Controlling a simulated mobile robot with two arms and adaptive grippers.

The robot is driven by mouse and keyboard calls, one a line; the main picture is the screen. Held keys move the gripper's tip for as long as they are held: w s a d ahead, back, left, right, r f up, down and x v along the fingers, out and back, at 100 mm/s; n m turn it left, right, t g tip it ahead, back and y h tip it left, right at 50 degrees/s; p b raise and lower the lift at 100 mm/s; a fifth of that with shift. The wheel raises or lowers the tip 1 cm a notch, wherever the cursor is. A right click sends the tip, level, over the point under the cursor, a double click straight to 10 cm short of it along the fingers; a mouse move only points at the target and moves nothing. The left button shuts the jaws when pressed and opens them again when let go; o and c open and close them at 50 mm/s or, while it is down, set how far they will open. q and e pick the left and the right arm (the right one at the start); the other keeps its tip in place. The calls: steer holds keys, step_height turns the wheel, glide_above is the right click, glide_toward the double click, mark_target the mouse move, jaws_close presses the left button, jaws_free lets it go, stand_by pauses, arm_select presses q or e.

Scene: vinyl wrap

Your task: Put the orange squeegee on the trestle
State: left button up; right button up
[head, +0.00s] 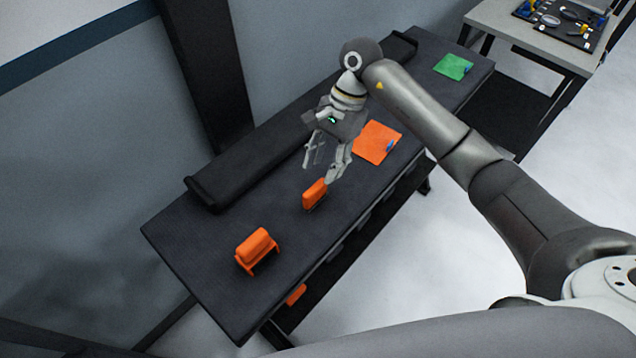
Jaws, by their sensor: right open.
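The orange squeegee (315,193) is a small block standing on the dark table, near the middle of its near half. A small orange stand with legs, which looks like the trestle (257,249), stands on the same table to the left and nearer, with nothing separate visible on top. My right gripper (325,172) is open and empty, fingers pointing down, just above and behind the squeegee in the picture. I cannot tell whether a fingertip touches it. My left gripper is out of view.
The dark table (190,240) also bears a long black roll or bar (260,165) along its wall side. An orange cloth-like square (377,142) and a green one (454,67) lie farther back. Table surface between squeegee and trestle is clear. A tool table (490,17) stands behind.

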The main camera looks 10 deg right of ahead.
steer(key=shift+v, duration=1.7)
